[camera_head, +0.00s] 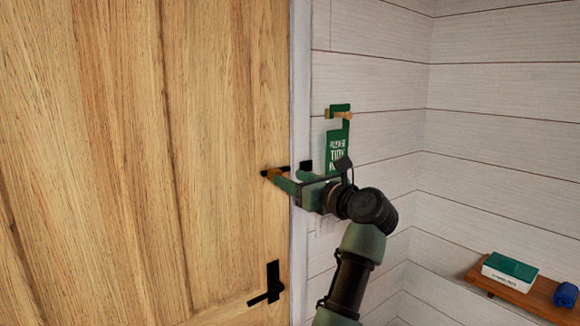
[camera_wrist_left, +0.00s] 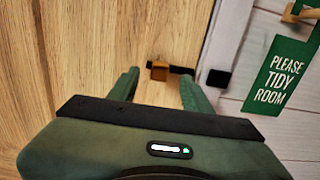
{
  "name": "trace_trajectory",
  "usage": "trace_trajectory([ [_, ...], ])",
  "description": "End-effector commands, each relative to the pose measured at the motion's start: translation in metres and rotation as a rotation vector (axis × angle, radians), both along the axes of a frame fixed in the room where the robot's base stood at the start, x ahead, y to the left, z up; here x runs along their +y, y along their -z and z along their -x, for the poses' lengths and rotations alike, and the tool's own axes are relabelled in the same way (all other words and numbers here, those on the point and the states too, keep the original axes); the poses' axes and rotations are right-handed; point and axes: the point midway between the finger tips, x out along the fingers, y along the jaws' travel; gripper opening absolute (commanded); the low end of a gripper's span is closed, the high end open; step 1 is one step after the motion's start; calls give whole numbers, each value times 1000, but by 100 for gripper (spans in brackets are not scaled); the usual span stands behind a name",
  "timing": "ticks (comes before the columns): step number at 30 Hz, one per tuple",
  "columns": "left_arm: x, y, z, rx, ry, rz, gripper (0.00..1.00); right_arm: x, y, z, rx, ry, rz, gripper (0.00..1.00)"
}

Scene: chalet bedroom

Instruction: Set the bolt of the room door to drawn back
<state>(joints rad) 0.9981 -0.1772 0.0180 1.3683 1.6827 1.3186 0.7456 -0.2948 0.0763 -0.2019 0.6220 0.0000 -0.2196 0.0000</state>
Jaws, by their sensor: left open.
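The room door (camera_head: 130,120) is a tall light-wood panel on the left. Its bolt is a small black bar with a brass knob (camera_head: 272,173) near the door's right edge. In the left wrist view the brass knob (camera_wrist_left: 159,72) shows between my fingers, with black bar (camera_wrist_left: 181,70) to its right. A black keeper (camera_wrist_left: 217,78) sits beyond the pale frame; a pale strip shows between bar and keeper. My left gripper (camera_head: 284,179) is open at the bolt, one finger on each side of the knob in the wrist view. Contact cannot be told. My right gripper is not in view.
A black door handle (camera_head: 270,287) is below the bolt. A green hanging sign (camera_head: 338,145) hangs on a wooden peg right of the frame. A wooden shelf (camera_head: 530,298) at lower right holds a green-and-white box (camera_head: 510,271) and a blue rolled item (camera_head: 566,295).

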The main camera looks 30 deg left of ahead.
Motion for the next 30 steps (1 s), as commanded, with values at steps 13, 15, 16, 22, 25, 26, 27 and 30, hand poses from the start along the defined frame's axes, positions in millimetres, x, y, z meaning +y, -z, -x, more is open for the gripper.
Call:
trace_trajectory([
  [13, 52, -1, -21, 4, -1, -4, 49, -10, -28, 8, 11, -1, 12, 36],
  [15, 53, 0, -22, 4, -1, -4, 49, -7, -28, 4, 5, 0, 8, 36],
  [16, 53, 0, -22, 4, -1, -4, 49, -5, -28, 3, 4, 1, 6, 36],
  [22, 53, 0, -22, 5, -1, -4, 41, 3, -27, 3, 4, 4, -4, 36],
  [25, 53, 0, -22, 5, -1, -4, 13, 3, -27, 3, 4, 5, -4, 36],
  [26, 53, 0, -22, 5, -1, -4, 5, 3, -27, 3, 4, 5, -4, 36],
  [27, 53, 0, -22, 5, -1, -4, 0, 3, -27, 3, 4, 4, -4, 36],
  [30, 53, 0, -22, 5, -1, -4, 0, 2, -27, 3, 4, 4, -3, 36],
])
